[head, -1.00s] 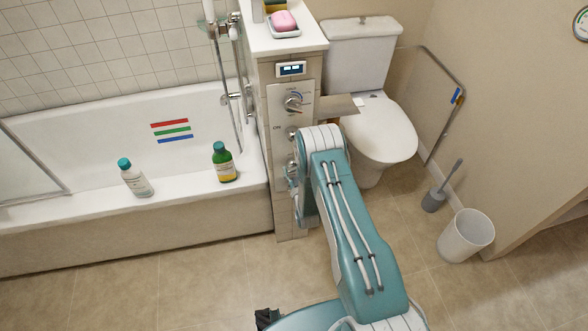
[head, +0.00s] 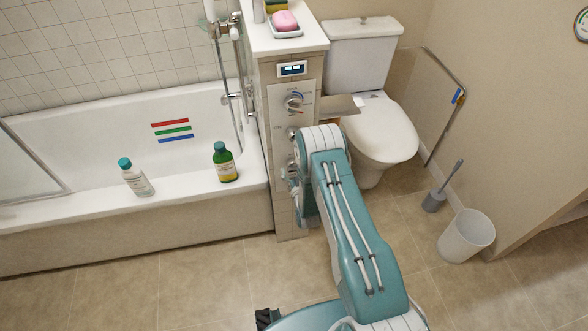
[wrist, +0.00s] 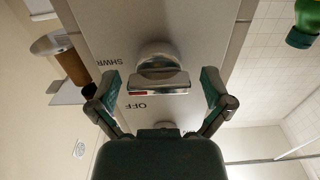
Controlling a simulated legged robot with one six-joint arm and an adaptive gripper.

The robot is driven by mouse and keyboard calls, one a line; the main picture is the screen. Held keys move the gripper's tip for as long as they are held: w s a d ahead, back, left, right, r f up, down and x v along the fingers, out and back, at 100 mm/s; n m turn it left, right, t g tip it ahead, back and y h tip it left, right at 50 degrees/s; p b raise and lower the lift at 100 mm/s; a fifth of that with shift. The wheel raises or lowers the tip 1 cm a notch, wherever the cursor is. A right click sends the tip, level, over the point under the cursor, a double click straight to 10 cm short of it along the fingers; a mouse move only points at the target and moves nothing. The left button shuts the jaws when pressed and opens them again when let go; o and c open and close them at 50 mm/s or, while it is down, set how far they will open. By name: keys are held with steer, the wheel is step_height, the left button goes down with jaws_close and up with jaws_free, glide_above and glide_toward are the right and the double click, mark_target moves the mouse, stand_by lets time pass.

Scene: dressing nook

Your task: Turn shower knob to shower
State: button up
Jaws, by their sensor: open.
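The shower knob (wrist: 161,72) is a chrome knob with a flat bar handle and a red mark near the bar's left end in the wrist view. It sits on a pale panel (wrist: 112,28), which also shows in the head view (head: 279,100). The labels SHWR and OFF appear upside down beside the knob. My gripper (wrist: 160,84) is open, with one finger on each side of the bar. Gaps show between the fingers and the bar, so it is not gripped. In the head view my arm partly covers the lower panel.
A bathtub (head: 60,222) with two bottles on its rim stands left of the panel. A toilet (head: 375,130) is close on the right, and a toilet roll (wrist: 66,62) shows beside the panel. A white bin (head: 466,236) and toilet brush (head: 434,200) stand farther right.

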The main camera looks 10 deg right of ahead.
steer(key=shift+s, duration=0.1)
steer(key=s, duration=1.1)
steer(key=shift+s, duration=0.4)
steer(key=shift+w, duration=0.1)
steer(key=w+r+g, duration=0.2)
steer(key=w+r, duration=0.4)
steer(key=r, duration=0.1)
step_height(320, 180, up, 21)
steer(key=g, duration=0.4)
steer(key=s+r+g, duration=0.2)
steer(key=s+r, duration=0.3)
steer(key=s, duration=0.5)
steer(key=s+r+g, duration=0.2)
steer(key=s+r, duration=0.2)
steer(key=s, duration=0.7)
steer(key=s+r+g, duration=0.2)
steer(key=s+r, duration=0.3)
steer(key=s, duration=0.5)
steer(key=shift+s+r, duration=0.15)
steer(key=shift+r, duration=0.2)
